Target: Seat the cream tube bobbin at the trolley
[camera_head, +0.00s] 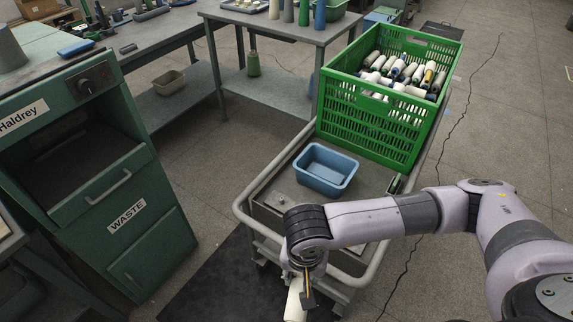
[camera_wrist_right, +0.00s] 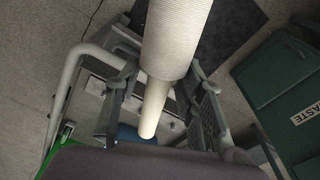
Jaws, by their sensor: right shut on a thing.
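My right gripper (camera_head: 305,277) is at the lower middle of the head view, near the front end of the trolley (camera_head: 280,208). It is shut on the cream tube bobbin (camera_head: 295,300), whose lower part shows below the fingers. In the right wrist view the bobbin (camera_wrist_right: 178,40) runs between the two fingers of the gripper (camera_wrist_right: 160,100). It has a wide ribbed wound part and a narrower smooth end. It appears clear of the trolley. The seat for the bobbin cannot be made out. My left gripper is not in view.
A blue tray (camera_head: 325,170) and a green crate (camera_head: 388,95) full of bobbins stand on the trolley. The green Haldrey machine (camera_head: 110,170) with a waste door is at left. A grey table (camera_head: 275,22) stands behind. Dark mat (camera_head: 215,285) covers the floor between.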

